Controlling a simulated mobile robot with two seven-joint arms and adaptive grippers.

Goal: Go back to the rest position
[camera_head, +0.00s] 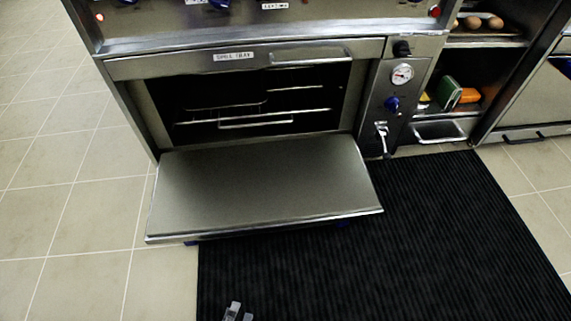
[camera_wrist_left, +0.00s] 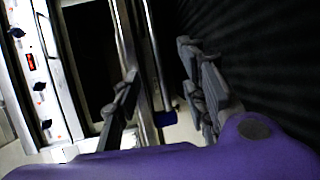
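My left gripper (camera_head: 238,312) shows only as two grey fingertips at the bottom edge of the head view, over the black mat. In the left wrist view its two dark fingers (camera_wrist_left: 165,95) stand wide apart with nothing between them. The oven and its lowered door lie beyond the fingers there. My right gripper is in neither view.
The oven door (camera_head: 262,185) is folded down flat and juts out over the floor. Oven racks (camera_head: 250,118) show inside. A black ribbed mat (camera_head: 450,240) covers the floor in front.

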